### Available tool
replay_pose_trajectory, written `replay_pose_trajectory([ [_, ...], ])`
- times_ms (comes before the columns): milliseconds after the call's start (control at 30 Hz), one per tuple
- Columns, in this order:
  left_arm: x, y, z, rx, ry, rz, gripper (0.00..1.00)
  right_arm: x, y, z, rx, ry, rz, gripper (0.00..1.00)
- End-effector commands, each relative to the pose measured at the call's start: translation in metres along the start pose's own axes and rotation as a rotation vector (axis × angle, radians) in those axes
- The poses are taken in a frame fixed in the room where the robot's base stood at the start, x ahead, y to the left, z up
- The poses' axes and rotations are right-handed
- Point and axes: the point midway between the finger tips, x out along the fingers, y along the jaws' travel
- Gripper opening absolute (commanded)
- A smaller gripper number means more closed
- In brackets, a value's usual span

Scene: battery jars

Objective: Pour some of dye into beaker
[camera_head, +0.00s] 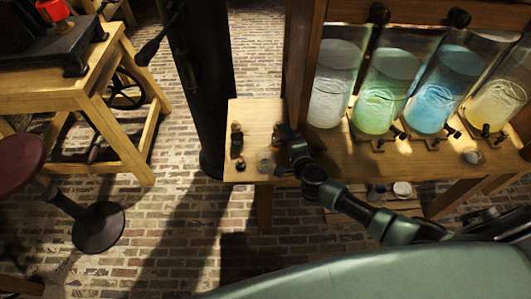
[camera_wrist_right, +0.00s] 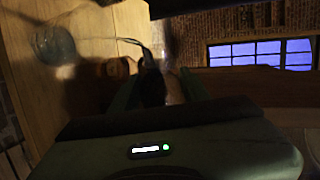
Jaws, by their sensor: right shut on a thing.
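My right gripper (camera_head: 283,150) is at the left end of the wooden bench, shut on a small dark bottle (camera_head: 278,132), which looks like the dye and is mostly hidden by the fingers. In the right wrist view the gripper (camera_wrist_right: 160,88) and what it holds are dark and blurred. The clear glass beaker (camera_head: 265,165) stands on the bench just left of the gripper. It also shows in the right wrist view (camera_wrist_right: 55,42), at the upper left, apart from the gripper. I cannot tell what the beaker holds. My left gripper is not in view.
Two small dark bottles (camera_head: 236,135) (camera_head: 240,164) stand left of the beaker, near the bench's edge. Tall glass jars with whitish, green (camera_head: 378,105), blue (camera_head: 436,100) and yellow liquid stand to the right, with taps in front. A small glass vessel (camera_head: 472,156) sits at far right.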

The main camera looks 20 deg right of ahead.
Motion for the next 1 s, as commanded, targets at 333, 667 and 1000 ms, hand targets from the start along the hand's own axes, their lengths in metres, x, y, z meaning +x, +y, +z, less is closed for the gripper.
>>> replay_pose_trajectory([
  [333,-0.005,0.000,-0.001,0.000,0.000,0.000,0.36,-0.001,-0.002,0.000,-0.022,0.008,-0.001,0.01],
  [667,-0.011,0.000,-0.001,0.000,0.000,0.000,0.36,-0.001,-0.003,0.000,-0.048,0.017,-0.001,0.01],
  [1000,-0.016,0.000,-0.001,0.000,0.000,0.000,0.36,-0.001,-0.004,0.000,-0.075,0.026,-0.001,0.01],
])
